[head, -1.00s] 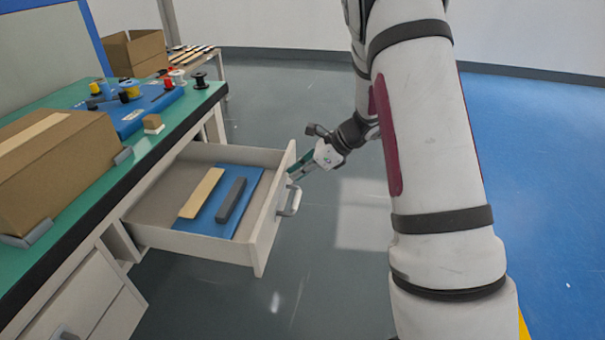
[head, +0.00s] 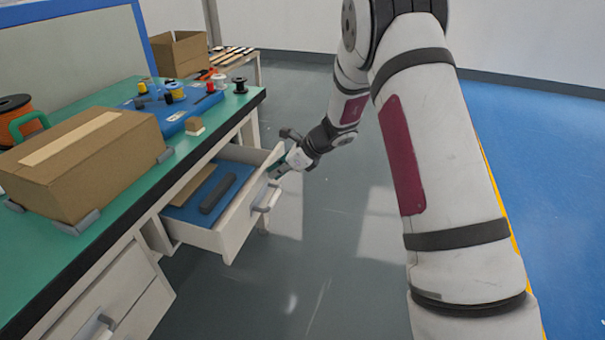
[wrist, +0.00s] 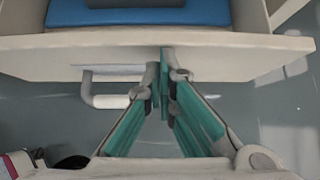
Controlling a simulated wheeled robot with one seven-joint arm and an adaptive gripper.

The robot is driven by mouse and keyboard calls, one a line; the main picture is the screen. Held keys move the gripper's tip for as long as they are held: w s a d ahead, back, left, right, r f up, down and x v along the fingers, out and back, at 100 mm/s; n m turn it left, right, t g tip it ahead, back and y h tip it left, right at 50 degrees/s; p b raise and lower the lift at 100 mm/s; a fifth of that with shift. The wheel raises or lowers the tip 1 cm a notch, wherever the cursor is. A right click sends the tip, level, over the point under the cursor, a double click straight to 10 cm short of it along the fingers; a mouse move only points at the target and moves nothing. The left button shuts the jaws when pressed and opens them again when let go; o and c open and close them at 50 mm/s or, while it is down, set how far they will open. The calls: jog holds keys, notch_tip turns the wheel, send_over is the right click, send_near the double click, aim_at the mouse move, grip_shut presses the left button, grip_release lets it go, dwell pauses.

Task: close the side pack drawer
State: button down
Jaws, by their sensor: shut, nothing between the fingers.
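The white side pack drawer (head: 215,236) is partly open under the green workbench in the head view. The handle also shows on the drawer front in the head view. My gripper (wrist: 162,85) is shut and empty. Its fingertips are at the outer face of the drawer front, apparently touching it, beside the handle rather than around it.
The green workbench (head: 150,190) carries a large cardboard box (head: 85,165), a blue tray with spools, and an orange spool (head: 20,118). Another drawer (head: 110,285) below the bench is shut. An open box (head: 178,53) stands behind. The floor right of the drawer is clear.

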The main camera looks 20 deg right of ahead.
jog(key=w+a+p, duration=0.1)
jog(key=w+a, duration=0.2)
jog(key=a, duration=0.1)
jog(key=w+a+p, duration=0.1)
jog(key=w+a, duration=0.2)
jog(key=a, duration=0.1)
jog(key=w+a+p, duration=0.1)
jog(key=w+a, duration=0.2)
jog(key=a, duration=0.2)
jog(key=shift+w+p, duration=0.3)
jog(key=shift+p, duration=0.05)
jog(key=shift+a, duration=0.1)
jog(key=shift+a, duration=0.15)
